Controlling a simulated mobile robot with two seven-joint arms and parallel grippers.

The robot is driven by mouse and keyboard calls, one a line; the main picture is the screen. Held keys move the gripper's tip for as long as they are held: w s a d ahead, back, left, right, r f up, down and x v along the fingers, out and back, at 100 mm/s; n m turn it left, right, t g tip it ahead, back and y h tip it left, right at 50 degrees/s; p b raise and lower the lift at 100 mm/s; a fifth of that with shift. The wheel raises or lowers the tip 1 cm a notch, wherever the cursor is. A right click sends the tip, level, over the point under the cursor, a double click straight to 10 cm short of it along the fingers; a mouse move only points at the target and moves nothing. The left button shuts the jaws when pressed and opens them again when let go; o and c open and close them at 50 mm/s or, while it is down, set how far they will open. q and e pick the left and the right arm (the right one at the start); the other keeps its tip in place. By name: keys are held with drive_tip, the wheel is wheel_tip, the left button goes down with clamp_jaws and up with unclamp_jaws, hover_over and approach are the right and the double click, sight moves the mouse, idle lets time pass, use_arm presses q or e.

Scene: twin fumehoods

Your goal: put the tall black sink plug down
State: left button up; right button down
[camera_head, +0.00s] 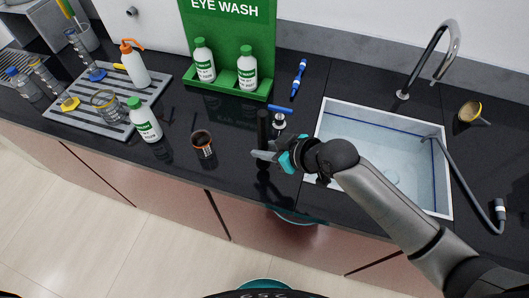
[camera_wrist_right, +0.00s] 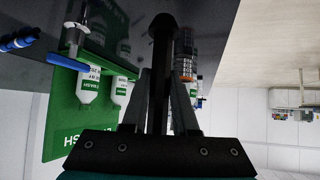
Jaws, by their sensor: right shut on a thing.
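The tall black sink plug (camera_head: 263,124) stands about upright over the dark counter, left of the sink (camera_head: 375,165). My right gripper (camera_head: 262,156) is shut on it, coming in from the right. In the right wrist view the plug (camera_wrist_right: 162,50) runs between the two fingers (camera_wrist_right: 157,100), with its wider end beyond the fingertips. I cannot tell whether its lower end touches the counter; black on black hides the contact. My left gripper is in neither view.
A small brown jar (camera_head: 202,145) and a white bottle (camera_head: 144,121) stand left of the plug. A blue-handled valve (camera_head: 279,120) is close behind it. The green eye wash stand (camera_head: 228,60) is at the back. The counter's front edge is close.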

drive_tip(key=shift+f, duration=0.85)
drive_tip(key=shift+f, duration=0.15)
drive_tip(key=c, duration=0.7)
unclamp_jaws()
drive_tip(key=shift+r, duration=0.25)
drive_tip(key=p+v, duration=0.1)
drive_tip(key=v, duration=1.1)
